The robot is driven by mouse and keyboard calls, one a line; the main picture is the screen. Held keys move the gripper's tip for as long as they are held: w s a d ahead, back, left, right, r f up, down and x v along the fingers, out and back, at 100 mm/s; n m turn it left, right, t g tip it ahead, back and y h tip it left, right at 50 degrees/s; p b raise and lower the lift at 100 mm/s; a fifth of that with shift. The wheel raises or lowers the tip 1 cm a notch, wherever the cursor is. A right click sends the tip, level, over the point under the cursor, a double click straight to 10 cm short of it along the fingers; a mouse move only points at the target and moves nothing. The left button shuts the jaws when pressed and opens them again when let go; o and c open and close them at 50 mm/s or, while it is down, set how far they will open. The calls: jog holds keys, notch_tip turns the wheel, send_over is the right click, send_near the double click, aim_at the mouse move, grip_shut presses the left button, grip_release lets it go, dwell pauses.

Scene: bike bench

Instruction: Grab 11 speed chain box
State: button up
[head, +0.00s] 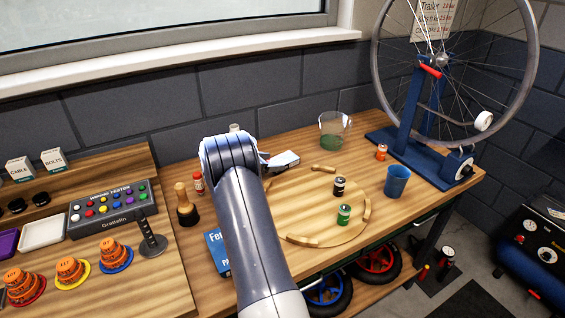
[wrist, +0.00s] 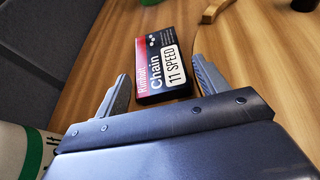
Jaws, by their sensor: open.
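The 11 speed chain box (wrist: 166,62) lies flat on the wooden bench in the wrist view, dark with a red end and a white "11 SPEED" label. My gripper (wrist: 160,85) is open, with one finger to the left of the box and one to the right. The near end of the box reaches between the fingertips, and neither finger is clearly touching it. In the head view, my arm hides part of the bench, and a pale-and-dark box end (head: 284,160) shows just right of my wrist; I cannot read it there.
A white and green container (wrist: 30,150) stands close on the left in the wrist view. In the head view, a round wooden board (head: 300,205) carries small cans, including a green can (head: 344,215). A blue cup (head: 396,182) and a clear beaker (head: 334,131) stand farther right.

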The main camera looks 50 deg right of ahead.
aim_at(279, 161)
jog(key=x, duration=0.4)
jog(key=shift+w+p, duration=0.1)
jog(key=shift+p, duration=0.2)
jog(key=shift+c, duration=0.3)
